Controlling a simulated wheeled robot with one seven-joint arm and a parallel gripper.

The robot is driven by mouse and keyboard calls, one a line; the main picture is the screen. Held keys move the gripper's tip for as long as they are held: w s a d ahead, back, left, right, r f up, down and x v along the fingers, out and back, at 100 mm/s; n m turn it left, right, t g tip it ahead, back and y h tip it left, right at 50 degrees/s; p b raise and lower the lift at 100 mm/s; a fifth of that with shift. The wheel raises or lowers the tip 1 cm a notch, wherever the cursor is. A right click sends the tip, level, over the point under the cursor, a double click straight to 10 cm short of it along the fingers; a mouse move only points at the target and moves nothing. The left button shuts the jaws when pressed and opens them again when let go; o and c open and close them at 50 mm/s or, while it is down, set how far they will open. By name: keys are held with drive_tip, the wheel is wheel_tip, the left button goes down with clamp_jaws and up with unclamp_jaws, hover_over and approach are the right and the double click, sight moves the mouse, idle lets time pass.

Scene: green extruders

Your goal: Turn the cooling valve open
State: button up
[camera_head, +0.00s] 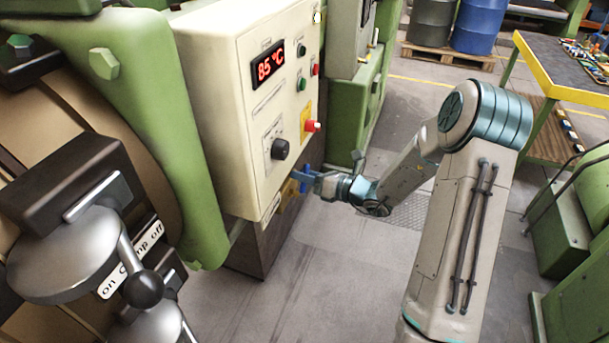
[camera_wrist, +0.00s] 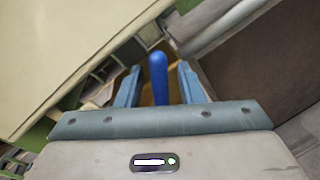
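The cooling valve's blue handle (camera_wrist: 158,78) stands between the two fingers of my gripper (camera_wrist: 158,88) in the wrist view. The fingers are open, with a gap on each side of the handle. In the head view, my gripper (camera_head: 310,179) is low beside the cream control cabinet, at the blue handle (camera_head: 301,177), below the black knob. A yellowish plate (camera_head: 289,193) shows behind it. The valve body is mostly hidden by the gripper, and I cannot tell the valve's setting.
The cream cabinet (camera_head: 224,60) carries a red display (camera_head: 268,64) reading 85 °C, a black knob (camera_head: 279,149) and a red button (camera_head: 312,126). Green machine parts (camera_head: 150,110) and a silver lever hub (camera_head: 65,255) stand at left. Floor (camera_head: 330,270) below my arm is clear.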

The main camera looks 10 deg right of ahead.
drive_tip(key=b+v, duration=0.1)
drive_tip(key=v, duration=1.2)
drive_tip(key=shift+d, duration=0.3)
drive_tip(key=shift+s, duration=0.15)
